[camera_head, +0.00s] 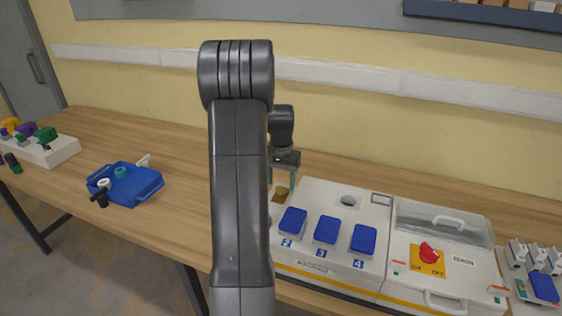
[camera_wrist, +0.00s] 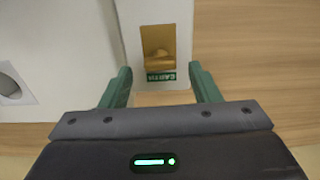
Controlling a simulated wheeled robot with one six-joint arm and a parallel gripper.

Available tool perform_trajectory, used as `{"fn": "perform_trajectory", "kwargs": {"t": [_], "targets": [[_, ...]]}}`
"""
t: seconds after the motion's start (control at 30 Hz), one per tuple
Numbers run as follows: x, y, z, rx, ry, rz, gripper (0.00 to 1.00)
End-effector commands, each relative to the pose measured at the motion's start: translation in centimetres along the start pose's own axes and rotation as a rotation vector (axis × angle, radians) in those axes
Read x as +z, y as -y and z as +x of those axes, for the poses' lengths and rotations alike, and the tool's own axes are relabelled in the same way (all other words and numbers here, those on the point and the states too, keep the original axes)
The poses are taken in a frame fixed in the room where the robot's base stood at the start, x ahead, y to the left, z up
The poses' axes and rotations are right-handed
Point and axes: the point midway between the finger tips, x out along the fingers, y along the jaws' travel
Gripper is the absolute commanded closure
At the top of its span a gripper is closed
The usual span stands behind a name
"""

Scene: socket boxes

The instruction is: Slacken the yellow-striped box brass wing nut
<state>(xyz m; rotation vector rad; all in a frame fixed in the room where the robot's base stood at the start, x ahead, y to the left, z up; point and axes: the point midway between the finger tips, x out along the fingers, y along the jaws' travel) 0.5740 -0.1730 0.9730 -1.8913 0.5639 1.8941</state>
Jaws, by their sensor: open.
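The yellow-striped box (camera_head: 300,259) is a white box with blue socket lids on the right half of the bench. Its brass wing nut (camera_wrist: 157,54) sits on a brass plate above a green EARTH label in the wrist view. In the head view the brass part (camera_head: 281,193) shows small at the box's left end, partly hidden by my arm. My gripper (camera_wrist: 160,75) is open, with its green fingers apart. In the wrist view the nut lies between and just beyond the fingertips, with nothing held. I cannot tell the height gap.
A clear-covered section with a red rotary switch (camera_head: 429,253) adjoins on the right, with grey switches (camera_head: 533,255) farther right. A blue tray (camera_head: 143,190) and a white rack (camera_head: 52,151) stand left. Bare wood lies between the tray and my arm.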

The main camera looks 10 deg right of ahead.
Motion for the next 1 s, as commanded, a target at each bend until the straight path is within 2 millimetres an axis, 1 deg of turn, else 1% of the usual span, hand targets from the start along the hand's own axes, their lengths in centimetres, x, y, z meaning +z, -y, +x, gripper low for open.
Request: {"fn": "perform_trajectory", "kwargs": {"t": [0.03,0.1,0.3,0.4,0.5,0.6,0.7,1.0], "targets": [[-0.1,0.0,-1.1,-0.002,-0.006,0.000,0.44],[-0.1,0.1,-2.8,-0.003,-0.007,0.000,0.44],[-0.1,0.0,-7.4,-0.002,-0.006,0.000,0.44],[-0.1,0.0,-9.2,-0.002,-0.006,-0.001,0.44],[-0.1,0.0,-10.6,-0.002,-0.004,-0.001,0.44],[0.0,0.0,-11.4,-0.001,-0.003,-0.001,0.44],[0.0,0.0,-11.7,-0.001,-0.002,-0.001,0.44],[0.0,0.0,-11.7,0.000,-0.001,-0.001,0.44]]}}
